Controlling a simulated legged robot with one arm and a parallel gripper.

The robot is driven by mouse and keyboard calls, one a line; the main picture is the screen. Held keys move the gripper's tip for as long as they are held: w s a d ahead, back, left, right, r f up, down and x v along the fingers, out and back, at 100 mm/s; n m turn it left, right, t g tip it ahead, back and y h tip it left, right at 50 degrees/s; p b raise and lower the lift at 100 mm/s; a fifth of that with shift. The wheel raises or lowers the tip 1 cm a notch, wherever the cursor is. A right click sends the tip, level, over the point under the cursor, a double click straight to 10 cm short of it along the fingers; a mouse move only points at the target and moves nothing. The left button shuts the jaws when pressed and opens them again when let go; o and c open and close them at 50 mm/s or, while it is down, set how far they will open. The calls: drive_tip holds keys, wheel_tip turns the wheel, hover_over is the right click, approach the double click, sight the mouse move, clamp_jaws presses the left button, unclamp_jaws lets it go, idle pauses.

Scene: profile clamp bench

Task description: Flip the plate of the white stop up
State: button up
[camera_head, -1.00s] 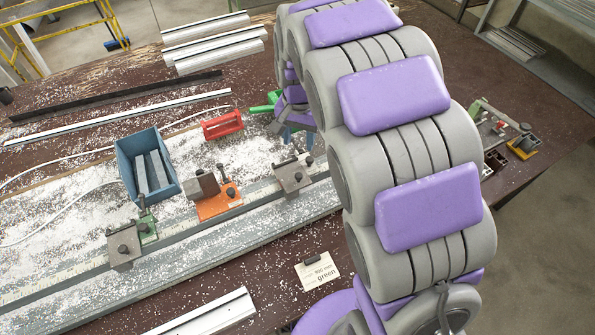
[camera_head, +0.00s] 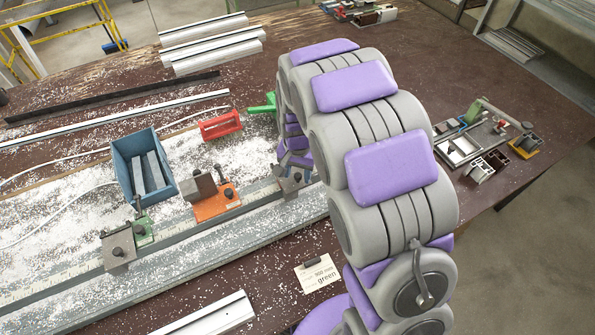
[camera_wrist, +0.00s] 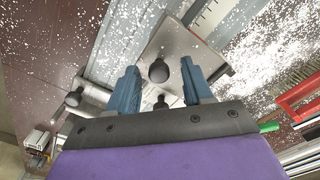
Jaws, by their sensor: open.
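The stop with a pale grey plate (camera_head: 292,178) sits at the right of the rail in the head view, partly behind my arm; I take it for the white stop. In the wrist view its plate (camera_wrist: 184,52) lies beyond and between my fingers, with a dark round knob (camera_wrist: 158,72) near the middle. My gripper (camera_wrist: 158,66) is open over it, one blue finger on each side of the knob. Nothing is held. I cannot tell whether a finger touches the plate. The fingertips are hidden in the head view.
An orange stop (camera_head: 218,205) and a green stop (camera_head: 143,232) stand further left on the rail (camera_head: 75,285). Behind are a blue bin (camera_head: 131,160) and a red object (camera_head: 221,125). White chips cover the bench. A label card (camera_head: 317,274) lies in front.

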clamp_jaws()
idle(0.5)
